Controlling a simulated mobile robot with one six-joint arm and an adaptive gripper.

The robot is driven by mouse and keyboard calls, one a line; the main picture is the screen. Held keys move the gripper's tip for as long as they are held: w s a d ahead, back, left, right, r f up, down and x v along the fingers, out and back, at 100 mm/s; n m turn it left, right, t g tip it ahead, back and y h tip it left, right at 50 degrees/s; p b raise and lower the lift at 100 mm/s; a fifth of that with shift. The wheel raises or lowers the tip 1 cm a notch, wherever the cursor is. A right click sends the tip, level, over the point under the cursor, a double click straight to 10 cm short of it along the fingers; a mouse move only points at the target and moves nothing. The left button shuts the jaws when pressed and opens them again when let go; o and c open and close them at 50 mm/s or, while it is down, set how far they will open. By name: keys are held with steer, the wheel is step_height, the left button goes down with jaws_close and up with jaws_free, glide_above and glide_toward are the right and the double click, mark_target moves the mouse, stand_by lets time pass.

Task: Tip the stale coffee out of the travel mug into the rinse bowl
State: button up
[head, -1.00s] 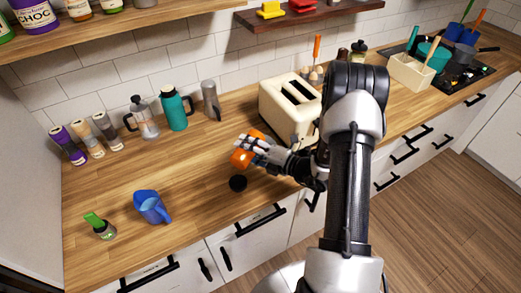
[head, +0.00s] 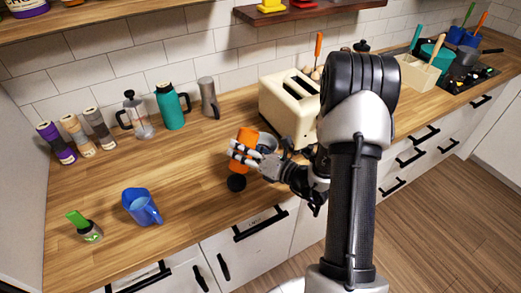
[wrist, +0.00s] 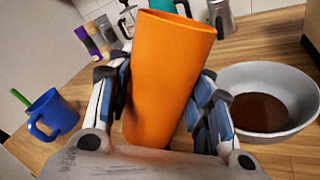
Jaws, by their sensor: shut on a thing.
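The orange travel mug (head: 246,137) is held in my gripper (head: 243,154), roughly upright above the counter. In the wrist view the mug (wrist: 168,80) stands between both fingers (wrist: 163,108), its rim up and leaning slightly. I cannot see into it. The grey rinse bowl (wrist: 297,82) is just right of the mug in the wrist view, with dark brown coffee (wrist: 262,112) in its bottom. In the head view the bowl (head: 268,142) is mostly hidden behind my gripper and the mug.
A black round lid (head: 236,183) lies on the counter in front of the mug. A cream toaster (head: 290,108) stands behind right. A teal flask (head: 172,106) stands at the back. The left-middle counter is clear.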

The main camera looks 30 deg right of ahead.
steer(key=n+b, duration=0.1)
steer(key=s+a+n+b, duration=0.1)
steer(key=n+b, duration=0.1)
steer(key=shift+a+f+t, duration=0.15)
steer(key=shift+a+t, duration=0.15)
steer(key=shift+s+a+n+b, duration=0.2)
steer(key=shift+a+n+b, duration=0.2)
steer(key=shift+n+b, duration=0.85)
steer(key=shift+s+a+n, duration=0.15)
steer(key=shift+a+n, duration=0.05)
steer(key=shift+n, duration=0.35)
steer(key=shift+s, duration=0.1)
